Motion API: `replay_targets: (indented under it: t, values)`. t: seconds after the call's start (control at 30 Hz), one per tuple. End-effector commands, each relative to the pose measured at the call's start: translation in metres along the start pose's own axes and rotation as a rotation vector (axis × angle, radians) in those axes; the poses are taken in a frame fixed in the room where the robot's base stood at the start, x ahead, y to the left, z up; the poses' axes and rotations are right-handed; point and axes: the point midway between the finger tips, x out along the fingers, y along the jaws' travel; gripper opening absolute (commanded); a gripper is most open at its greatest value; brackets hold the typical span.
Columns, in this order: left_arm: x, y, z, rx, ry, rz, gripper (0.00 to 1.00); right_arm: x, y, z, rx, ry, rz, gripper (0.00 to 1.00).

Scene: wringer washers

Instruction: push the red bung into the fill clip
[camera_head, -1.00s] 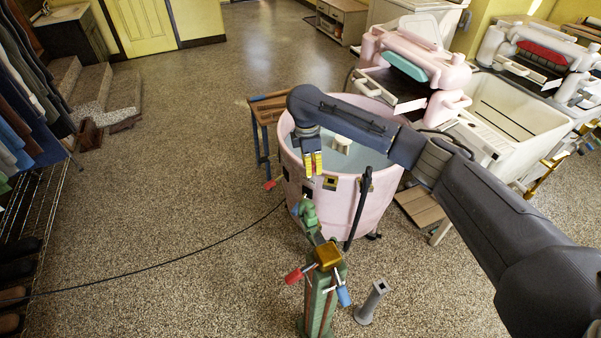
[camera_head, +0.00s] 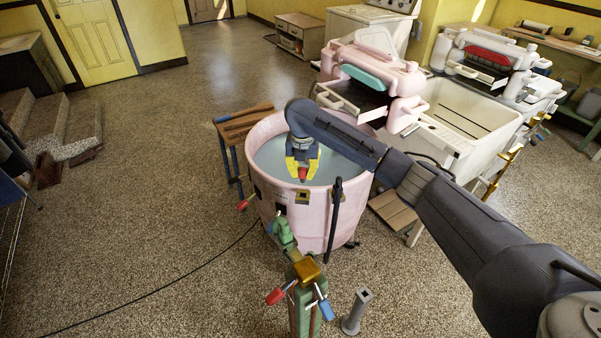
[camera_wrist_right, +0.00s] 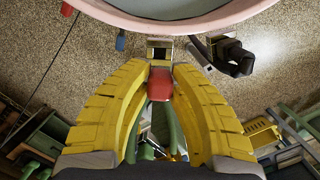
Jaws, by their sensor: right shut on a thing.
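My right gripper (camera_head: 303,168) has yellow fingers and is over the near rim of the pink tub (camera_head: 320,218). It is shut on the red bung (camera_head: 303,173). In the right wrist view the bung (camera_wrist_right: 160,84) sits between the fingertips. A small tan clip with a dark opening, likely the fill clip (camera_head: 303,197), is on the tub's near side, just below the gripper in the head view. In the wrist view the clip (camera_wrist_right: 160,50) is straight beyond the bung. I cannot tell whether they touch. My left gripper is out of view.
A green stand with a brass block (camera_head: 306,269) and red and blue handles stands in front of the tub. A black hose (camera_head: 335,212) hangs on the tub's right side. A wooden bench (camera_head: 240,122) is behind left.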

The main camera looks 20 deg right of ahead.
Motion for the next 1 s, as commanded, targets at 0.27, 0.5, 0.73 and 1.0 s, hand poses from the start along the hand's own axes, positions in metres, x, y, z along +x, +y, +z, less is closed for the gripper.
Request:
replay_targets:
  t: [0.27,0.5,0.73,1.0]
  values:
    - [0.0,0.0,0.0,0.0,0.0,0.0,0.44,0.0,0.0,0.0,-0.045,-0.001,0.006,0.0]
    - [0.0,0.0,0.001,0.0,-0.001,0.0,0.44,0.0,-0.001,0.0,-0.043,-0.001,0.005,0.0]
    - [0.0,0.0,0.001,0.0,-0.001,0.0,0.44,0.001,-0.001,0.004,-0.04,-0.005,0.005,0.0]
    - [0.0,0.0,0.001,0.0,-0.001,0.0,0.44,0.013,0.0,0.001,-0.04,-0.003,0.006,0.0]
